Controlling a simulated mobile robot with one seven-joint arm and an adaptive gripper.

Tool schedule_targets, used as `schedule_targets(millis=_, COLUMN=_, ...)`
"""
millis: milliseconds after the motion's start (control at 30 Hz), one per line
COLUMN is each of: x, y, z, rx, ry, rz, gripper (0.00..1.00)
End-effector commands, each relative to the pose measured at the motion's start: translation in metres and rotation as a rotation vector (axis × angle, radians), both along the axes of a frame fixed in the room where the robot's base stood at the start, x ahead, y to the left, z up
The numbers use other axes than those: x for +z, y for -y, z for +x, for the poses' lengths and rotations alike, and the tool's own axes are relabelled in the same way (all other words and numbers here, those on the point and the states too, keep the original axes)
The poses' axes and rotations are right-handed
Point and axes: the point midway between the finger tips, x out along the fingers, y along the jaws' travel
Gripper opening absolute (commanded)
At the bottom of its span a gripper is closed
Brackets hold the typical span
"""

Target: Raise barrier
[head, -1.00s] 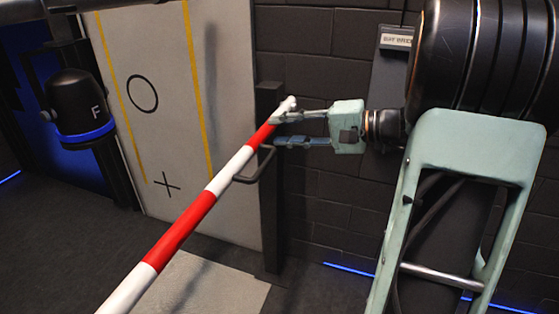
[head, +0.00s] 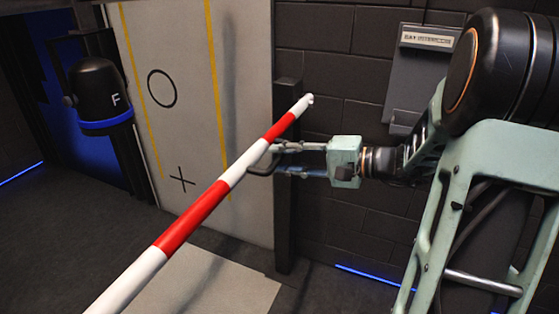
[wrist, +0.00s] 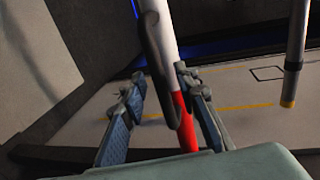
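The barrier is a red and white striped pole (head: 205,204) that slants from the lower left up to its tip in the head view. A dark bent handle (head: 262,168) sticks out from its side. My gripper (head: 274,160) is at the handle, with its two fingers apart. In the wrist view the pole (wrist: 165,35) and the dark handle (wrist: 158,60) show in the gap between the fingers of my gripper (wrist: 160,72). I cannot tell whether either finger touches the handle.
A dark post (head: 286,200) stands behind the pole's tip, before a brick wall. A pale panel (head: 240,120) with a circle and a cross is behind. A black lamp-like unit marked F (head: 104,95) hangs at left. A labelled sloped box (head: 420,75) is on the wall at right.

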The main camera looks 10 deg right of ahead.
Motion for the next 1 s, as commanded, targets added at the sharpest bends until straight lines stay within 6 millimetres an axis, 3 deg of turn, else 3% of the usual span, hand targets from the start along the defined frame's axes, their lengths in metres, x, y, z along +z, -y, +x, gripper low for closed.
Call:
schedule_targets(millis=400, x=-0.0019, y=-0.0083, z=0.0065, rx=-0.001, ry=0.0, rz=0.0, gripper=0.28)
schedule_targets(millis=667, x=-0.0018, y=-0.0081, z=0.0063, rx=-0.002, ry=0.0, rz=0.0, gripper=0.01)
schedule_targets(millis=1000, x=-0.0018, y=-0.0079, z=0.0064, rx=-0.002, ry=0.0, rz=0.0, gripper=0.0)
